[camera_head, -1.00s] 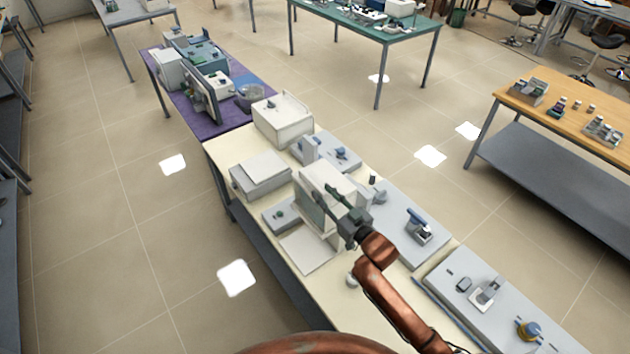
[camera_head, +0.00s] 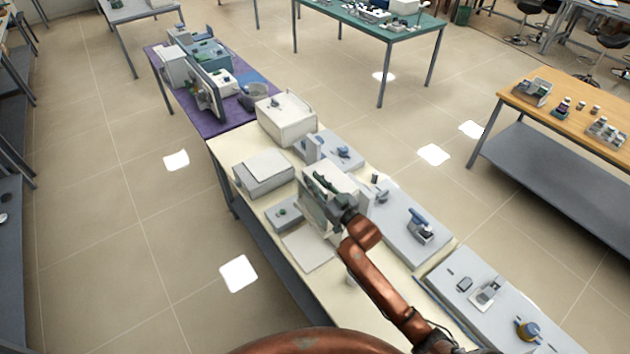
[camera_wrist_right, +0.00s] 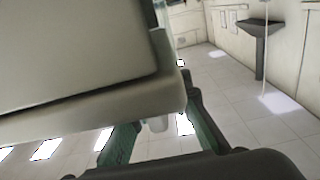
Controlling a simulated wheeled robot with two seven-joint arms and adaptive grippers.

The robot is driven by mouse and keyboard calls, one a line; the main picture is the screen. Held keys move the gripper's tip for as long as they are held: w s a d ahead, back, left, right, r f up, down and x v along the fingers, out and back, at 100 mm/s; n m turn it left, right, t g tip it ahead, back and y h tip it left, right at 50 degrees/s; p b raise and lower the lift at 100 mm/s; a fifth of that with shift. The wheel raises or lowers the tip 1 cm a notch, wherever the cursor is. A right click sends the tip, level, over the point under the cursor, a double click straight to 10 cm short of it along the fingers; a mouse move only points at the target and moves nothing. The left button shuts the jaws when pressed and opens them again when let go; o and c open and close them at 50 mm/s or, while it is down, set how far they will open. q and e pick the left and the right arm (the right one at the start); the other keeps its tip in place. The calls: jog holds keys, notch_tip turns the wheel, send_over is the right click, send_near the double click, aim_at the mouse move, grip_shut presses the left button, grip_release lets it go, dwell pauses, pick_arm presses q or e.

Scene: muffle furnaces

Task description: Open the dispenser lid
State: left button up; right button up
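A white box-shaped unit (camera_head: 313,208) stands on the cream table in the head view; I take it as the dispenser, though its lid is hard to make out. My right gripper (camera_head: 325,186) is at its top, covering part of it. In the right wrist view, a pale box (camera_wrist_right: 85,60) with a grey face and rounded rim fills the upper left, very close. My left gripper is not in view.
The cream table (camera_head: 340,285) is crowded: a low white box (camera_head: 263,172) left of the unit, a larger white box (camera_head: 285,118) behind, and a grey panel with a blue-topped device (camera_head: 420,225) to the right. A purple table (camera_head: 180,92) adjoins at the back.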

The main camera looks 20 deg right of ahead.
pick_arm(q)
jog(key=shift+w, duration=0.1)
pick_arm(e)
grip_shut()
jog(key=shift+d+r, duration=0.1)
dwell(0.3)
